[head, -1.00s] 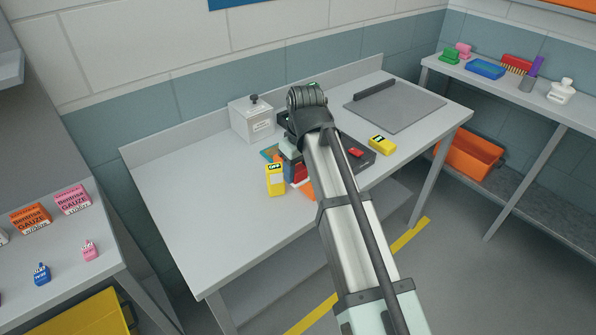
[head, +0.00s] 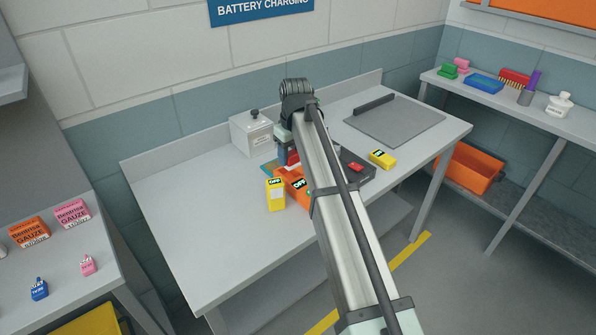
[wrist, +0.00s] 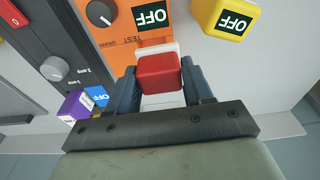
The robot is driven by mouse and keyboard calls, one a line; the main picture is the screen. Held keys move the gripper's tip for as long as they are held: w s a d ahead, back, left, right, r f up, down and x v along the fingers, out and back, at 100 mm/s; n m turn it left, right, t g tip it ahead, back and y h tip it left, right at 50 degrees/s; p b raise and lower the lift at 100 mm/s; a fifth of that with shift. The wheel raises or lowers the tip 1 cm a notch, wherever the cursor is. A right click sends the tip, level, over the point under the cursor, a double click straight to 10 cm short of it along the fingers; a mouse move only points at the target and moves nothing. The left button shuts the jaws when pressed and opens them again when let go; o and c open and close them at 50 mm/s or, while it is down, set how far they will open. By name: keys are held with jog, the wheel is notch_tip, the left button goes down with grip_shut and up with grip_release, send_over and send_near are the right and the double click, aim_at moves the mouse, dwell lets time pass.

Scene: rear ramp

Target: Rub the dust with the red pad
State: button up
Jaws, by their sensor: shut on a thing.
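The red pad (wrist: 158,76), with a pale layer along its far edge, sits between the two blue-grey fingers of my gripper (wrist: 160,88) in the wrist view. The gripper is shut on it. In the head view my gripper (head: 287,153) is over the middle of the grey bench, partly behind my arm, and the red pad (head: 293,157) shows as a small patch. In the wrist view the pad appears over or beside an orange unit (wrist: 130,35) with a knob. I cannot tell whether it touches anything. I cannot make out the dust in either view.
A yellow OFF block (head: 275,195) stands beside the orange unit (head: 294,188); another yellow block (head: 382,159) is to the right. A dark panel (wrist: 50,35) adjoins the unit. A white box (head: 251,132) stands behind. The bench's left side (head: 190,195) is clear.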

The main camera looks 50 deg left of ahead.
jog(key=w+a, duration=0.3)
jog(key=a, duration=1.1)
jog(key=shift+s+d+f, duration=0.1)
jog(key=shift+d+f, duration=0.05)
jog(key=shift+f, duration=2.05)
jog(key=shift+s+d+f, duration=0.1)
jog(key=shift+d+f, duration=0.05)
jog(key=shift+f, duration=2)
jog(key=shift+d+f, duration=0.15)
jog(key=shift+d, duration=0.65)
jog(key=shift+c, duration=0.3)
jog(key=shift+d, duration=1.1)
jog(key=shift+w+a, duration=0.15)
jog(key=shift+a, duration=2)
jog(key=shift+w+d, duration=0.15)
jog(key=shift+w, duration=0.3)
jog(key=shift+w+d, duration=0.2)
jog(key=d, duration=0.3)
jog(key=shift+d, duration=0.15)
jog(key=shift+a, duration=1.8)
notch_tip(320, 180, up, 8)
